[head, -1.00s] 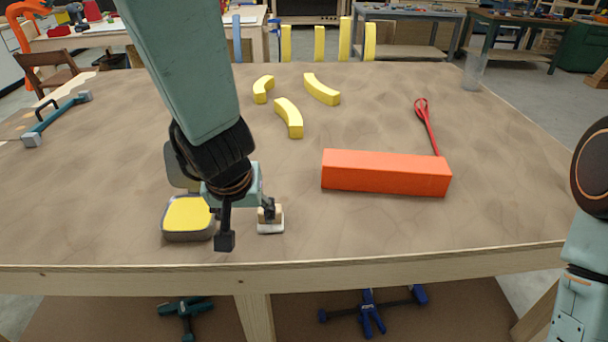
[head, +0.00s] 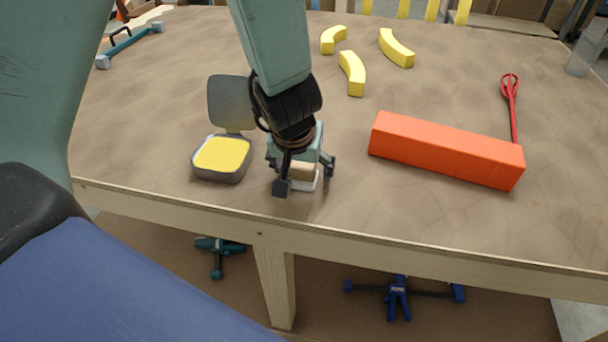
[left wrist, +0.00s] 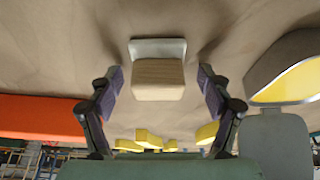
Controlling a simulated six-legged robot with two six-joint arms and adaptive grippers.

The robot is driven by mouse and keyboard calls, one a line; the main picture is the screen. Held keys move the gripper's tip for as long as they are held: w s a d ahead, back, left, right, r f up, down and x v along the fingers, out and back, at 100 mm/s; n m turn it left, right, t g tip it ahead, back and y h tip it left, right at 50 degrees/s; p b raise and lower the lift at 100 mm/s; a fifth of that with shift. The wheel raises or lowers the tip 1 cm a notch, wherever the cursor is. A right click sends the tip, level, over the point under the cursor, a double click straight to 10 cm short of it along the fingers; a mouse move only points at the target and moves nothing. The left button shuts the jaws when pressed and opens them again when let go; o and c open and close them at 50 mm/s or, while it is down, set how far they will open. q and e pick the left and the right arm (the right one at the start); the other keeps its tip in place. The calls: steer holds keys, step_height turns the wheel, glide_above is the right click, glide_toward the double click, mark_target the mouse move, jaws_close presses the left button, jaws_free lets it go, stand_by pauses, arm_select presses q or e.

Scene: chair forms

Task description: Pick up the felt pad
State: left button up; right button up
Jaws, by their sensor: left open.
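The felt pad (head: 301,173) is a small block with a wooden top and a pale base, lying on the table near its front edge. My left gripper (head: 305,178) is open above it, its fingers pointing down on either side. In the left wrist view the pad (left wrist: 158,78) sits between the two spread fingers (left wrist: 160,82), with a gap on each side. The fingers hide part of the pad in the head view. My right gripper is out of view.
An open tin (head: 221,158) with yellow contents stands just left of the gripper. An orange-red beam (head: 445,150) lies to the right, with a red looped tool (head: 513,105) behind it. Yellow curved pieces (head: 352,74) lie farther back. Table around the pad's front is clear.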

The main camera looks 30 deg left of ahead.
arm_select(q)
steer(key=shift+d, duration=0.15)
steer(key=shift+s+r, duration=0.1)
steer(key=shift+r, duration=0.05)
steer(key=shift+c, duration=1.4)
steer(key=c, duration=1)
steer(key=shift+o, duration=0.2)
step_height(320, 180, up, 10)
steer(key=p, duration=1)
